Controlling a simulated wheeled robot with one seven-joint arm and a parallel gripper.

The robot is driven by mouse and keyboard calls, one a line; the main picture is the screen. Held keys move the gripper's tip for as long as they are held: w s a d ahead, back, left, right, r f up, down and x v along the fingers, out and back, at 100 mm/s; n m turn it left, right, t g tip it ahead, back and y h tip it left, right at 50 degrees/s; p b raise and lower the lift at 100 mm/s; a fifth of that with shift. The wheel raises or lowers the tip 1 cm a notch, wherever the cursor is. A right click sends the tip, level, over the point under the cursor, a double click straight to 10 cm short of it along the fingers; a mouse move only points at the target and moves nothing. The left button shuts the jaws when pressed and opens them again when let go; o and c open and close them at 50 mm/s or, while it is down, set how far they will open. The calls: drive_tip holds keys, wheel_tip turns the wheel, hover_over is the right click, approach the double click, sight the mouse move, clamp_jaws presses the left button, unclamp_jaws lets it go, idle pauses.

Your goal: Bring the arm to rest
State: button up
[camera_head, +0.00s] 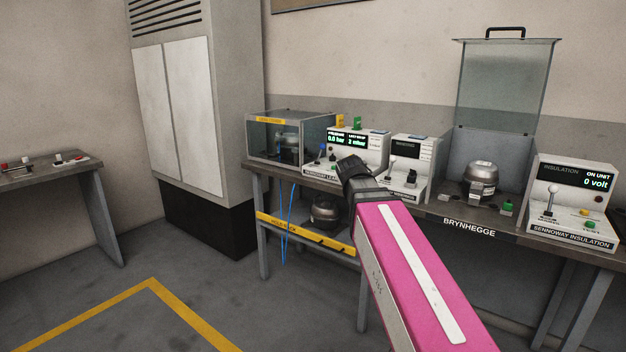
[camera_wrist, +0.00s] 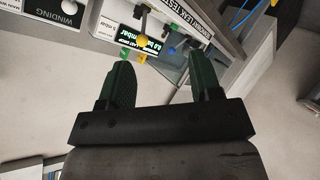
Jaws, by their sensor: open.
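My gripper (camera_wrist: 162,68) shows in the wrist view with its two dark green fingers spread apart and nothing held between them. Beyond the fingers is the white leak tester panel (camera_head: 357,147), with its display and a yellow knob showing in the wrist view. In the head view my pink arm reaches up from the lower right to a dark joint in front of the bench. I cannot make out the fingers in that view.
The grey bench (camera_head: 436,209) carries a glass-sided box (camera_head: 287,140), a winding tester (camera_head: 411,165), a compressor (camera_head: 480,181) under a raised clear cover (camera_head: 507,85), and an insulation tester (camera_head: 571,204). Another compressor (camera_head: 327,211) sits below. A tall cabinet (camera_head: 180,115) stands left; floor is open.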

drive_tip(key=s+d+f+m+g, duration=0.2)
drive_tip(key=s+f+g, duration=0.15)
drive_tip(key=f, duration=0.85)
drive_tip(key=s+d+f+m+g, duration=0.1)
drive_tip(key=s+d+f+g, duration=0.3)
drive_tip(key=f, duration=0.7)
drive_tip(key=s+f+m+g+y, duration=0.2)
drive_tip(key=s+f+g, duration=0.3)
drive_tip(key=s+f, duration=0.9)
drive_tip(key=shift+a+f+m, duration=0.15)
drive_tip(key=shift+f+m, duration=0.3)
drive_tip(key=shift+m, duration=0.15)
